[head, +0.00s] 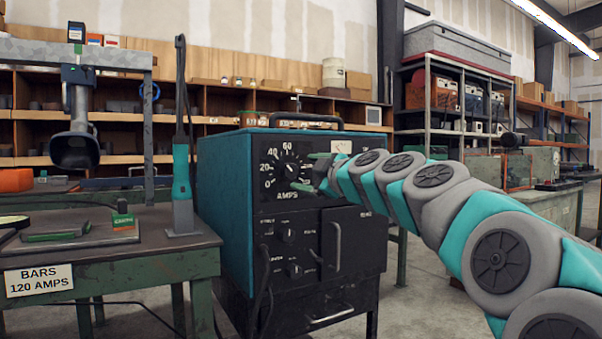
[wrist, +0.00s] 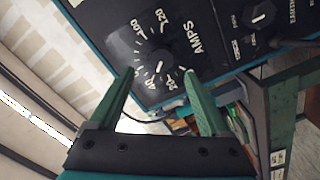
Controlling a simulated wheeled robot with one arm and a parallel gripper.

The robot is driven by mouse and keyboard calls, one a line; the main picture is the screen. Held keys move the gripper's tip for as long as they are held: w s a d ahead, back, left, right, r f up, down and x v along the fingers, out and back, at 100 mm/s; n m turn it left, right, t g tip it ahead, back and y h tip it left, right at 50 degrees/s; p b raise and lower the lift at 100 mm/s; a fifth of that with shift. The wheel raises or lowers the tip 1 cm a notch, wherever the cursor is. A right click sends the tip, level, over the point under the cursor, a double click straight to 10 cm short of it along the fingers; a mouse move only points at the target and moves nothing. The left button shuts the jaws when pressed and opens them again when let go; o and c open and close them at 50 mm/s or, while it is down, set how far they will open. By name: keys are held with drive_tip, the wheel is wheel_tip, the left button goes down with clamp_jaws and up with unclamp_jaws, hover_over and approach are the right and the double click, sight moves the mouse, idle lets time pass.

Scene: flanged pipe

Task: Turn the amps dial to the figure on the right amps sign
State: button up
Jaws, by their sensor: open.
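The amps dial (head: 289,171) is a dark round knob on the black front panel of a teal welding machine (head: 225,175). White figures ring it. In the wrist view the dial (wrist: 158,61) lies between and beyond the fingertips, with 20, 40, 100 and 120 legible. I cannot tell which figure its pointer meets. My gripper (head: 307,172) is open in front of the dial, its green fingers apart and empty; it also shows in the wrist view (wrist: 158,76). A white sign (head: 38,280) on the bench's front edge reads "BARS 120 AMPS".
A green metal bench (head: 150,262) stands left of the machine, with a teal-handled tool (head: 182,185) upright on it. Below the dial are smaller knobs (head: 288,236) and a door handle (head: 336,245). Shelves line the back; open floor lies to the right.

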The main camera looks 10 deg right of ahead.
sight(291, 171)
drive_tip(key=shift+p+x, duration=0.55)
drive_tip(key=shift+x, duration=2.5)
drive_tip(key=shift+f, duration=0.1)
clamp_jaws()
